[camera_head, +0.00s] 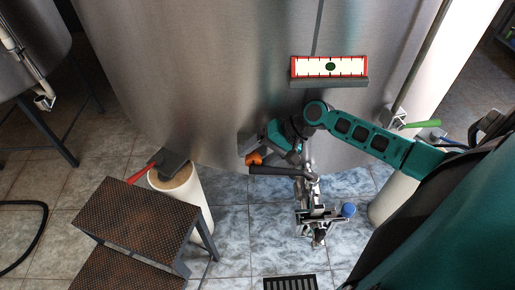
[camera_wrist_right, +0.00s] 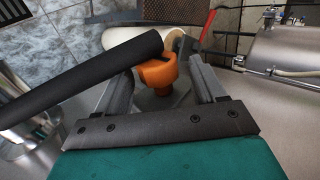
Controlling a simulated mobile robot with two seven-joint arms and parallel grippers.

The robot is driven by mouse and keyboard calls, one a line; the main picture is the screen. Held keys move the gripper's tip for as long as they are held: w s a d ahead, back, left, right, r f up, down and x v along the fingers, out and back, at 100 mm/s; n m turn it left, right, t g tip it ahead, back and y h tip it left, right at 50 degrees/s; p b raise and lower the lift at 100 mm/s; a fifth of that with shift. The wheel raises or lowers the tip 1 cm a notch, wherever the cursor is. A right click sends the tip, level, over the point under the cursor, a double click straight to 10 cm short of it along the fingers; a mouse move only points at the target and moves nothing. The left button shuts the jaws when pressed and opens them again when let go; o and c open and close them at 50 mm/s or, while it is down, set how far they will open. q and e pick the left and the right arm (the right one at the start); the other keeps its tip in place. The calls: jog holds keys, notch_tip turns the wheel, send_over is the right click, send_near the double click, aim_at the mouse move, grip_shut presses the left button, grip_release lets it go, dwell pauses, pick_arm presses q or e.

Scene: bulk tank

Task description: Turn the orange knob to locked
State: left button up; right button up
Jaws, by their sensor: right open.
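The orange knob (camera_head: 254,159) sits low on the front of the steel tank. In the right wrist view the orange knob (camera_wrist_right: 157,77) lies between my right gripper's spread fingers. My right gripper (camera_head: 250,146) is open beside the knob, its arm reaching in from the right. In the wrist view my right gripper (camera_wrist_right: 164,66) shows its two grey fingers apart, one on each side of the knob. I cannot tell whether either finger touches it. Lock markings are not readable. My left gripper is not in view.
A black handle (camera_head: 278,170) on the valve stands close to the knob, and in the wrist view the black handle (camera_wrist_right: 85,82) crosses near one finger. A red-handled item (camera_head: 142,172), metal steps (camera_head: 135,218) and a green lever (camera_head: 422,124) are around. A gauge plate (camera_head: 329,67) is above.

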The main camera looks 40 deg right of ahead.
jog(key=v, duration=0.7)
jog(key=shift+r+p, duration=0.15)
jog(key=shift+p, duration=0.15)
jog(key=shift+d, duration=0.1)
jog(key=shift+s, duration=0.2)
